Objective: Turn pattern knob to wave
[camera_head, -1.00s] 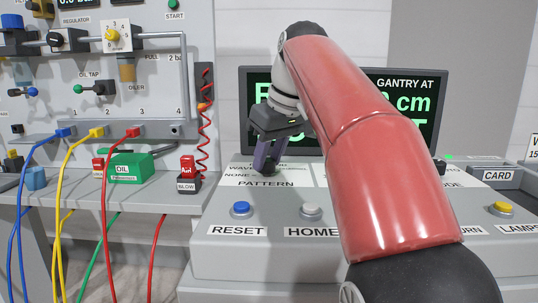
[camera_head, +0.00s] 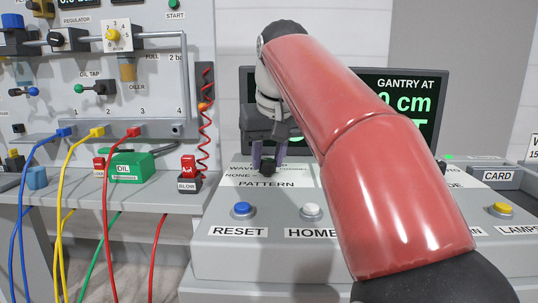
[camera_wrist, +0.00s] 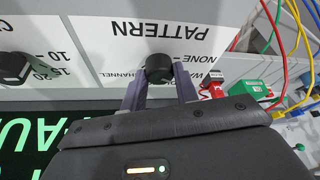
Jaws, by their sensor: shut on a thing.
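The black pattern knob (camera_head: 267,168) sits on the sloped panel (camera_head: 222,206) above the PATTERN label; NONE and WAVE read to its left. In the wrist view the round knob (camera_wrist: 159,68) shows between two purple fingers, with the label upside down. My gripper (camera_head: 268,160) comes down from above and is shut on the knob, one finger on each side. The wrist view shows my gripper (camera_wrist: 160,80) from behind. The knob's pointer is too small to make out, so I cannot tell its setting.
The blue RESET button (camera_head: 242,210) and white HOME button (camera_head: 311,211) stand in front of the knob. The screen (camera_head: 400,100) is behind, partly hidden by my arm. A red BLOW switch (camera_head: 188,168) and coiled red hose (camera_head: 205,125) are left. Another black knob (camera_wrist: 15,68) is beside it.

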